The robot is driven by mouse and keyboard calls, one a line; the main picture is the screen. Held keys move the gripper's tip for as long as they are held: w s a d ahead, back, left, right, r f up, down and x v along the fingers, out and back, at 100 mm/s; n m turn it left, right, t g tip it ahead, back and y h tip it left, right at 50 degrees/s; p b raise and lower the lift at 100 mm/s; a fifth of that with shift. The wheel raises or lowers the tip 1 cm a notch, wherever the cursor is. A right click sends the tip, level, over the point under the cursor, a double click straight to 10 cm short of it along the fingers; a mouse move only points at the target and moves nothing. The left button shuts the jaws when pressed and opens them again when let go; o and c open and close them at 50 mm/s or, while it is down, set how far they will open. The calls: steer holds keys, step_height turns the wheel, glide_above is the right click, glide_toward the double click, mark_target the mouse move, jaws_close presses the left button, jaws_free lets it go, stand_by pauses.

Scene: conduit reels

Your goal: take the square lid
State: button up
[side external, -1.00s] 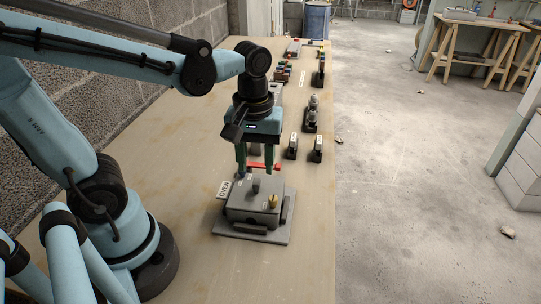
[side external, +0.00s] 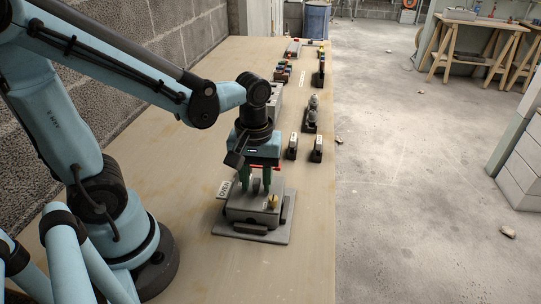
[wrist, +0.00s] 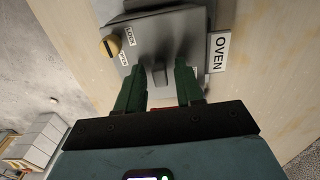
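The square lid (side external: 240,196) is a grey plate on top of a grey box (side external: 250,213) marked OVEN. A short dark post (wrist: 158,76) stands at the lid's middle. A yellow knob (wrist: 114,45) sits near one corner, with small white labels beside it; it also shows in the side external view (side external: 273,202). My gripper (side external: 256,190) points down over the lid. Its two green fingers are apart, one on each side of the post, and it is open. In the wrist view the gripper (wrist: 159,70) shows gaps between post and fingers. Whether the fingertips touch the lid is unclear.
The OVEN sign (wrist: 220,53) stands beside the box, which rests on a grey base plate (side external: 228,231). A red bar shows behind my gripper. Small dark devices (side external: 316,149) stand farther along the bench (side external: 180,190). The bench front is mostly clear.

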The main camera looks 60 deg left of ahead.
jaws_close()
steer(key=shift+r, duration=1)
stand_by(0.5)
steer(key=shift+r, duration=0.25)
